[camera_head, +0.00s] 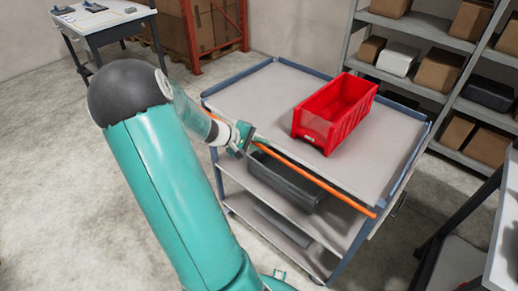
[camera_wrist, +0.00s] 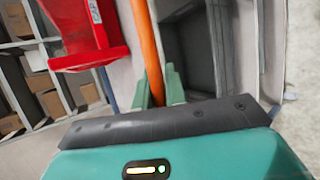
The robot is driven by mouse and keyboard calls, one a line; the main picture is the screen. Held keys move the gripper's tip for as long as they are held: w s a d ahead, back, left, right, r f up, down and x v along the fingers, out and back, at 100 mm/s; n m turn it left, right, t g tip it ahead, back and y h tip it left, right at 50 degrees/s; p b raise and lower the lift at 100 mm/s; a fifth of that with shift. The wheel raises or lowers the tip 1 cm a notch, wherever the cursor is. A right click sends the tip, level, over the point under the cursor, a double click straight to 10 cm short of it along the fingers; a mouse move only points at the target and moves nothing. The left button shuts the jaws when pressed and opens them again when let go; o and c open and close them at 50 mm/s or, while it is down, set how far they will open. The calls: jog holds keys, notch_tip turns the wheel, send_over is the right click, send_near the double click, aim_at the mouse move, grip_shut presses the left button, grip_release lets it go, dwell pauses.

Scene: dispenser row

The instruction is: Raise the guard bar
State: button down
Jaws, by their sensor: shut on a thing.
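The guard bar (camera_head: 315,180) is a thin orange rod. In the head view it runs along the front of the cart's top, from my gripper to the front right corner post. It looks about level with the tray edge. My gripper (camera_head: 247,141) is shut on the bar near its left end. In the wrist view the orange bar (camera_wrist: 148,45) passes between the two green fingers of my gripper (camera_wrist: 158,87).
A red bin (camera_head: 335,112) stands on the cart's top tray (camera_head: 250,95). A dark grey bin (camera_head: 283,183) sits on the shelf below, behind the bar. Shelves with boxes (camera_head: 440,70) stand at the back right. Open floor lies to the left.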

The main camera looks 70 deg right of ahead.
aim_at(273, 142)
jog(key=shift+s+d+r+n+t+y, duration=0.2)
jog(key=shift+d+t+y, duration=0.15)
jog(key=shift+d+y, duration=0.2)
jog(key=shift+s+d+r+n+t+y, duration=0.2)
jog(key=shift+d+t+y, duration=0.1)
jog(key=shift+d+y, duration=0.15)
jog(key=shift+s+d+r+n+t+y, duration=0.1)
jog(key=shift+s+d+r+t+y, duration=0.1)
jog(key=shift+d+t+y, duration=0.3)
jog(key=c, duration=1.5)
grip_release()
jog(key=shift+f, duration=0.1)
jog(key=shift+o, duration=0.2)
jog(key=v, duration=1.4)
